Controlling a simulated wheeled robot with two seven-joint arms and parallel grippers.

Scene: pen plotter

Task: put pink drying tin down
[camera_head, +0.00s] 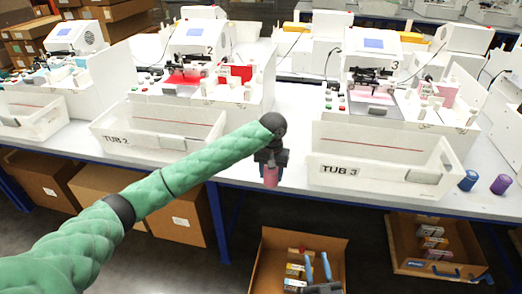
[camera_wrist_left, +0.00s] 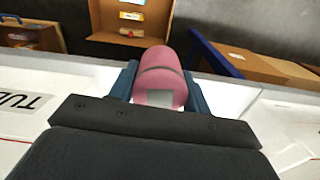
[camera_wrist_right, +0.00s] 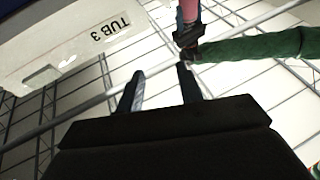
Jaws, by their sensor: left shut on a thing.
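The pink drying tin (camera_head: 270,176) is held upright in my left gripper (camera_head: 271,168), at the bench's front strip between Tub 2 and Tub 3. In the left wrist view the tin (camera_wrist_left: 158,82) sits between both blue fingers (camera_wrist_left: 161,92), with a grey patch on its side. I cannot tell whether its base touches the bench. My right gripper (camera_head: 318,268) is empty with fingers apart, low in front of the bench. The right wrist view shows its two separated fingers (camera_wrist_right: 158,82) and part of the pink tin (camera_wrist_right: 189,10) above.
Tub 2 (camera_head: 160,143) and Tub 3 (camera_head: 375,172) stand on the white bench, with plotters behind them. A blue tin (camera_head: 468,180) and a purple tin (camera_head: 501,184) stand right of Tub 3. An open carton (camera_head: 264,272) with small boxes lies on the floor below.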

